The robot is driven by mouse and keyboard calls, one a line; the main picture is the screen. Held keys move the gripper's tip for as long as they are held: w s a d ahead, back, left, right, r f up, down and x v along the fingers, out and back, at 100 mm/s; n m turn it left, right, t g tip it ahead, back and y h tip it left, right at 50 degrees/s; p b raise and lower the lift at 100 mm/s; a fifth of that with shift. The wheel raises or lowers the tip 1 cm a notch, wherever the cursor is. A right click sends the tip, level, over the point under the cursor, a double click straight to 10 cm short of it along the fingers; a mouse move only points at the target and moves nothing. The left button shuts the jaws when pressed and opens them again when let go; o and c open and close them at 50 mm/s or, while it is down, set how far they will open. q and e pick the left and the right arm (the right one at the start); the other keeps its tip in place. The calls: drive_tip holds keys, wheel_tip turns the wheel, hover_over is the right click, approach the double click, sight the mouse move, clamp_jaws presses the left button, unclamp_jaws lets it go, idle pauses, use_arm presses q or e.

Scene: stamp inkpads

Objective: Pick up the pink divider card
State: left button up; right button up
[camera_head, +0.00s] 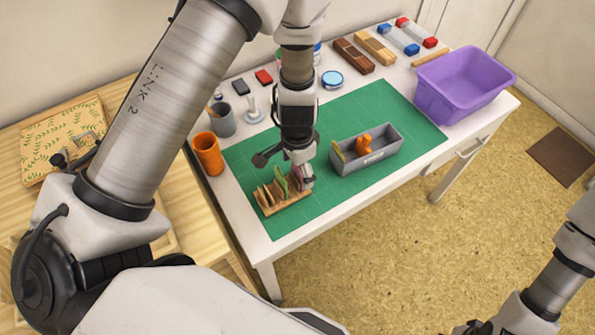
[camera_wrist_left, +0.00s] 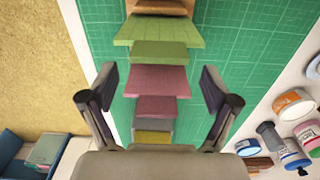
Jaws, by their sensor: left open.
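The pink divider card (camera_head: 296,179) stands at the right end of a row of cards in a small wooden rack (camera_head: 286,207) on the green mat. Green cards stand beside it, with paler cards further left. My left gripper (camera_head: 304,181) is low over this end of the rack. In the left wrist view the gripper (camera_wrist_left: 158,84) is open, with one finger on each side of the pink card (camera_wrist_left: 157,80) and a visible gap at both edges. A darker pink surface is just below it. I cannot tell whether that is another card. Green cards (camera_wrist_left: 160,30) are above.
A grey box (camera_head: 375,157) with a yellow piece and an orange object stands right of my gripper. An orange cup (camera_head: 208,153) and a grey cup (camera_head: 222,120) are at the left. A purple bin (camera_head: 462,85) is at the right. The mat's right part is clear.

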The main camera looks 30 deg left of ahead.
use_arm(q)
drive_tip(key=shift+s+d+r, duration=0.1)
drive_tip(key=shift+s+r, duration=0.05)
drive_tip(key=shift+c, duration=1.4)
drive_tip(key=c, duration=0.6)
drive_tip(key=shift+o, duration=0.2)
